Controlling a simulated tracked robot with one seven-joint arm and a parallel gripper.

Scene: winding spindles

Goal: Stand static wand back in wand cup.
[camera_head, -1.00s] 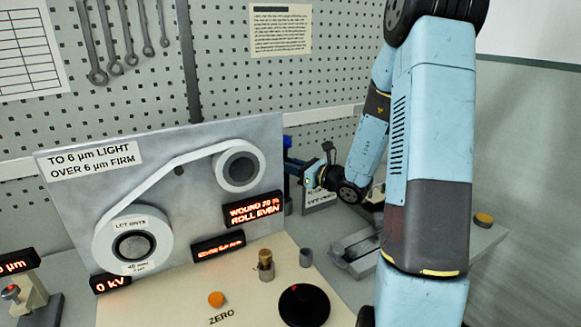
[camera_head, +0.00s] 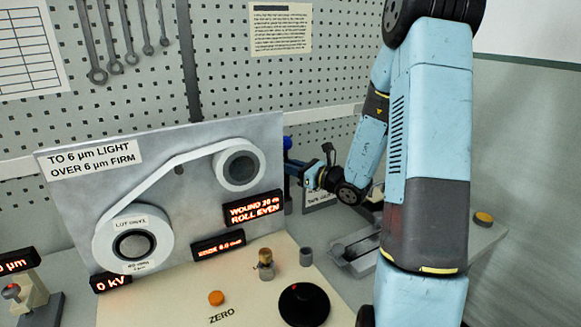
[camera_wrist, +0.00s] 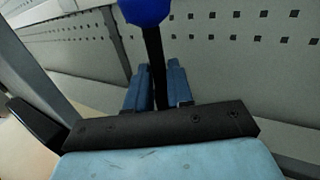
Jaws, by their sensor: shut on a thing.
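The static wand has a blue ball top (camera_head: 287,142) and a thin black shaft, and it stands roughly upright near the right edge of the grey panel. In the wrist view its blue ball (camera_wrist: 146,10) is at the top and its black shaft (camera_wrist: 155,50) runs down between the fingers. My gripper (camera_wrist: 158,85) is shut on the shaft below the ball; it also shows in the head view (camera_head: 292,170). A small grey cup (camera_head: 306,257) on the bench may be the wand cup; I cannot tell for sure.
The grey panel (camera_head: 70,195) with two reels stands left of my gripper. A brass-topped piece (camera_head: 265,258), an orange knob (camera_head: 216,298) and a black disc (camera_head: 304,305) are on the cream mat. A grey metal fixture (camera_head: 355,250) lies at right. Pegboard is behind.

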